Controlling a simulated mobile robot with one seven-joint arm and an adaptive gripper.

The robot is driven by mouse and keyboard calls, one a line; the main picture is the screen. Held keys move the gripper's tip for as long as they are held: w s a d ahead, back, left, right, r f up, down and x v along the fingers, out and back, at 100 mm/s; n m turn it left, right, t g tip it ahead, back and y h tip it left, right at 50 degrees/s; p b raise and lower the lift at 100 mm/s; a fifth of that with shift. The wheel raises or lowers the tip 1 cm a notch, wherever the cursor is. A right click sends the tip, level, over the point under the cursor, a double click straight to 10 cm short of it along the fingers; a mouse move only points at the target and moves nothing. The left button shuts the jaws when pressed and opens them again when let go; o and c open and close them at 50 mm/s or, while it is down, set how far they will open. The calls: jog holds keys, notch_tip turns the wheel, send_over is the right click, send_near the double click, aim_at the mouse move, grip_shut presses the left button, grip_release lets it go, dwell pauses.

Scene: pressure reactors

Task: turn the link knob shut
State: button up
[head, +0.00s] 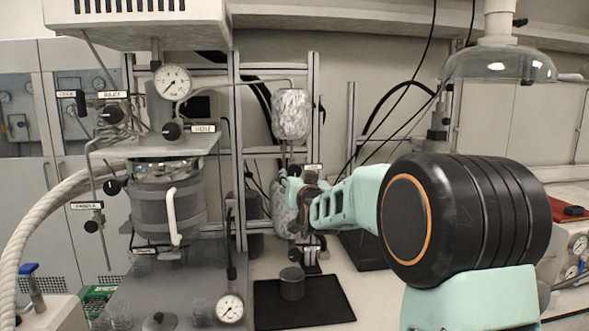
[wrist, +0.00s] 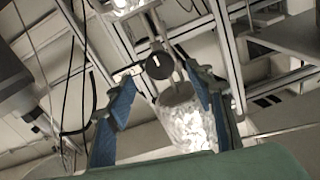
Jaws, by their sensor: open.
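A round black knob (wrist: 158,66) with a white mark on its face shows in the wrist view, just above a foil-wrapped vessel (wrist: 188,120). My gripper (wrist: 160,76) is open, with one blue-padded finger on each side of the knob. A gap shows between the knob and each finger, and nothing is held. In the head view my gripper (head: 298,196) is at the rack between two foil-wrapped vessels, the upper one (head: 291,113) in plain sight. A small white label (head: 314,168) is beside it, too small to read.
A reactor (head: 168,205) with labelled black knobs and a pressure gauge (head: 173,82) stands at left. Metal rack posts (head: 313,100) rise close around my gripper. A black mat (head: 325,302) with a dark cylinder (head: 292,284) lies below. A second gauge (head: 230,308) is low in front.

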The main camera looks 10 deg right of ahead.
aim_at(295, 172)
jog(key=shift+w+p, duration=0.95)
jog(key=shift+w, duration=2.4)
jog(key=shift+c, duration=0.3)
jog(key=c, duration=1.1)
jog(key=shift+c, duration=0.2)
